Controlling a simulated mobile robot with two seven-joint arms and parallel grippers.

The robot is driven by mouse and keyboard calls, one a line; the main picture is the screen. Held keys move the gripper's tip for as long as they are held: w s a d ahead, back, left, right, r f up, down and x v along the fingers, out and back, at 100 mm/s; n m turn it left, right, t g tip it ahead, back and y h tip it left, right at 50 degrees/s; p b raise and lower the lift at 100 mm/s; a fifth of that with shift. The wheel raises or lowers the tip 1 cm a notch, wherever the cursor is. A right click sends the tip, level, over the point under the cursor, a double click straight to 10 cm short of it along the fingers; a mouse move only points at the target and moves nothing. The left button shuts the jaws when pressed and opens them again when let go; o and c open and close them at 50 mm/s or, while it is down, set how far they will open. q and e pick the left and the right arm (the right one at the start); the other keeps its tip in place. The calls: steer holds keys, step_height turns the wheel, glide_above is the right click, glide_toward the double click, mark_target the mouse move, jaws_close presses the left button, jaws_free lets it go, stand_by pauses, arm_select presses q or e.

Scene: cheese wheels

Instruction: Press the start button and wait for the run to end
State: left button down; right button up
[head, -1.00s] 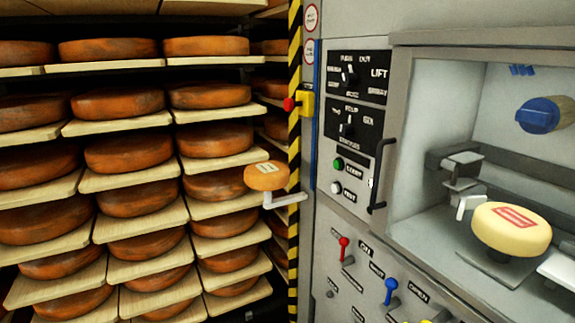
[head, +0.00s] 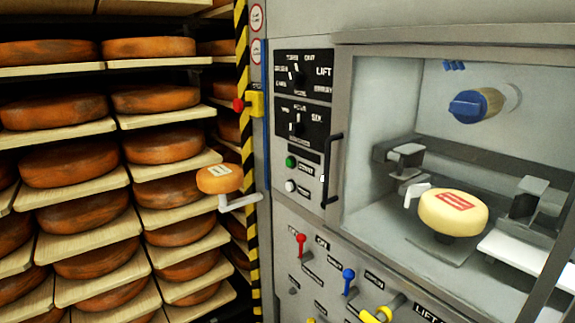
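In the head view, a green button (head: 290,162) sits on the machine's grey front, below two black dial panels. A white button (head: 290,186) is just under it; both have small labels that are hard to read. A yellow cheese wheel with a red label (head: 453,212) lies inside the open chamber of the machine, on a support. A blue-capped roller or brush (head: 468,106) points out of the chamber's back wall. Neither of my grippers can be seen.
A rack with several orange-brown wheels on boards (head: 66,165) fills the left. A small wheel (head: 220,179) rests on a grey arm beside a striped post. A black handle (head: 330,170) and red (head: 300,240), blue (head: 348,278) and yellow levers (head: 385,312) stick out from the front.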

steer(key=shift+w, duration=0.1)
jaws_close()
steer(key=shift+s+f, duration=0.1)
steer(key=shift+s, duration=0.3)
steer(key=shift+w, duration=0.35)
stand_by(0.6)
